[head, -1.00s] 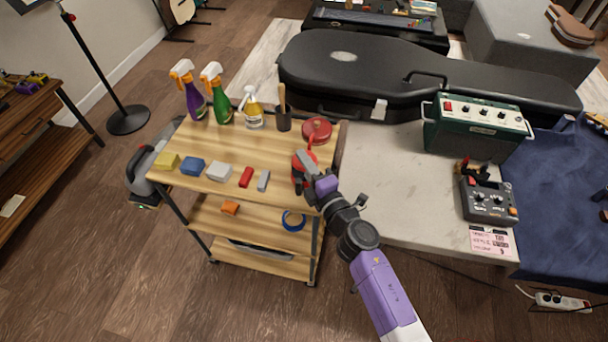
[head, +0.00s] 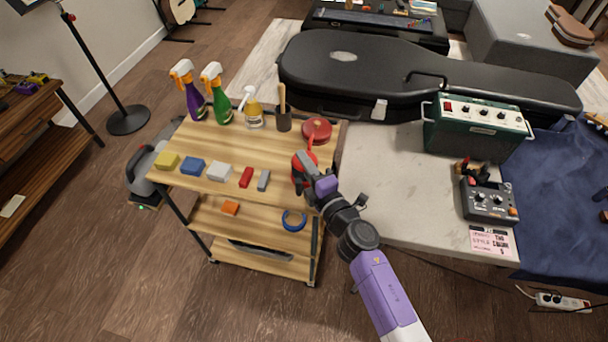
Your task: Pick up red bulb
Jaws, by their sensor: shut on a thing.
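A red bulb (head: 296,171) is at the right front corner of the wooden cart's top shelf, largely hidden behind my gripper. My gripper (head: 302,163) is shut on the red bulb. Its fingers and the bulb's far side are hard to make out. I cannot tell whether the bulb touches the shelf.
A round red item (head: 317,129) with a narrow stem lies just behind my gripper. A light worktop (head: 385,190) with a green amplifier (head: 474,125) is at the right.

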